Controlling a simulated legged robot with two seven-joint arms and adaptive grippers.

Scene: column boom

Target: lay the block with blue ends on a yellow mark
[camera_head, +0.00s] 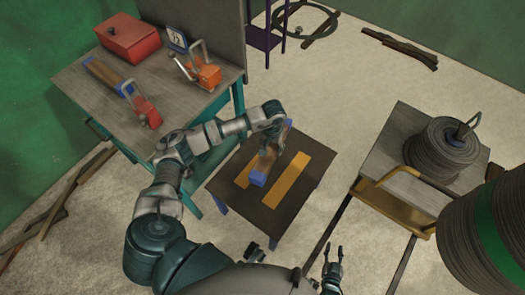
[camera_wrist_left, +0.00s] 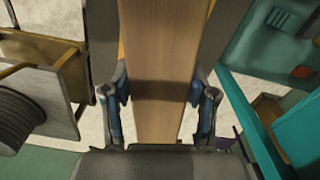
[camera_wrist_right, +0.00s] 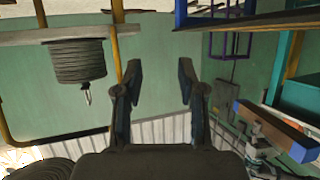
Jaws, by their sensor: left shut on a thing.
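The wooden block with blue ends (camera_head: 267,161) is in my left gripper (camera_head: 273,130), over the low dark table (camera_head: 235,196). In the left wrist view the block's bare wood (camera_wrist_left: 165,70) runs between the two fingers of my left gripper (camera_wrist_left: 160,105). One yellow mark (camera_head: 289,180) lies to the right of the block. A second yellow mark (camera_head: 244,172) is on its left, partly hidden by it. I cannot tell whether the block touches the tabletop. My right gripper (camera_head: 333,268) is open and empty, low and right of the table; its fingers (camera_wrist_right: 158,85) stand apart.
A workbench (camera_head: 75,85) at the left holds a red box (camera_head: 130,38), an orange clamp (camera_head: 203,73), a red clamp (camera_head: 146,109) and another wooden piece with a blue end (camera_head: 103,72). A cart (camera_head: 393,150) with a cable coil (camera_head: 440,152) stands at the right.

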